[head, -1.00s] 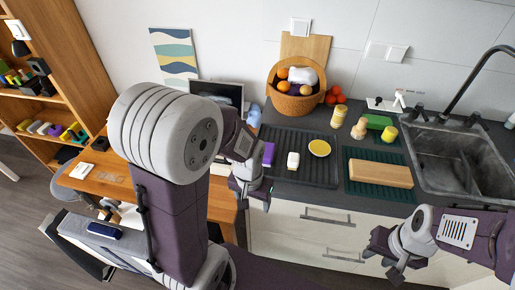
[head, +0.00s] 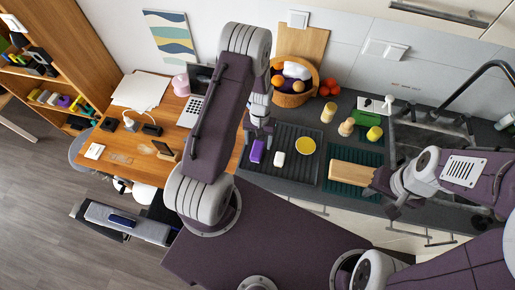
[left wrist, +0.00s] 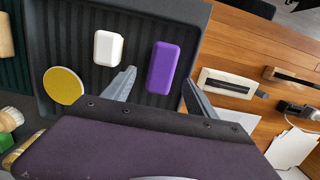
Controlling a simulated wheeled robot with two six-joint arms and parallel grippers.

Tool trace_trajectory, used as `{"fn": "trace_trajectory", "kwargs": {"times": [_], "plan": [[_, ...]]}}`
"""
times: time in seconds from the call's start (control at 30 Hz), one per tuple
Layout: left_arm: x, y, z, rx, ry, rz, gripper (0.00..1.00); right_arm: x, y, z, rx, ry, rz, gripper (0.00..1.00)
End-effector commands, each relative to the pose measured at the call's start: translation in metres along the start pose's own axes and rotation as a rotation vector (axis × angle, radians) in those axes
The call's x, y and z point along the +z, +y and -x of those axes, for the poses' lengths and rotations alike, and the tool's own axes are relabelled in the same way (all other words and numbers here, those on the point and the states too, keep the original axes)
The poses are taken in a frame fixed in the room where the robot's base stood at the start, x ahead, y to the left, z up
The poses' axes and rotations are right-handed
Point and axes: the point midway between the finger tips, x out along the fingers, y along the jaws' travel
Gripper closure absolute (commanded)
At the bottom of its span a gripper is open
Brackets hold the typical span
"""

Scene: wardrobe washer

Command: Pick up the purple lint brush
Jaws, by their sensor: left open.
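The purple lint brush (head: 257,150) lies at the left end of the dark ribbed tray (head: 294,182). In the left wrist view the brush (left wrist: 166,68) is a purple rounded block. My left gripper (head: 260,131) is open just above the brush. In the left wrist view its fingertips (left wrist: 158,79) are apart, one towards each side of the brush, and nothing is held. Whether they touch it cannot be told. My right gripper (head: 380,195) looks open and empty, near the counter's front by the wooden block.
A white block (head: 279,159) and a yellow disc (head: 306,146) lie in the tray beside the brush. A fruit basket (head: 290,98) stands behind. The wooden block (head: 351,174) lies to the right. A wooden desk (head: 152,137) adjoins on the left.

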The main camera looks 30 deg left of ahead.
Motion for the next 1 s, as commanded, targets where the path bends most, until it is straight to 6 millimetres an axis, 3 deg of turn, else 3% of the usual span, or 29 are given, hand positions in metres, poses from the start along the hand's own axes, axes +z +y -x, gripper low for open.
{"fn": "trace_trajectory", "kwargs": {"times": [0.13, 0.23, 0.4, 1.0], "plan": [[0.003, -0.001, -0.009, 0.000, -0.005, 0.000, 0.34, -0.001, 0.000, 0.011, 0.000, 0.000, 0.000, 0.64], [0.006, -0.003, -0.024, 0.000, -0.006, 0.000, 0.34, -0.003, 0.000, 0.023, 0.000, 0.000, 0.000, 0.64], [0.004, -0.003, -0.049, 0.000, -0.001, 0.000, 0.34, -0.003, -0.001, 0.027, 0.000, 0.000, 0.000, 0.64], [0.003, -0.003, -0.055, 0.000, 0.001, 0.000, 0.34, -0.002, 0.000, 0.022, 0.000, 0.000, 0.000, 0.64]]}}
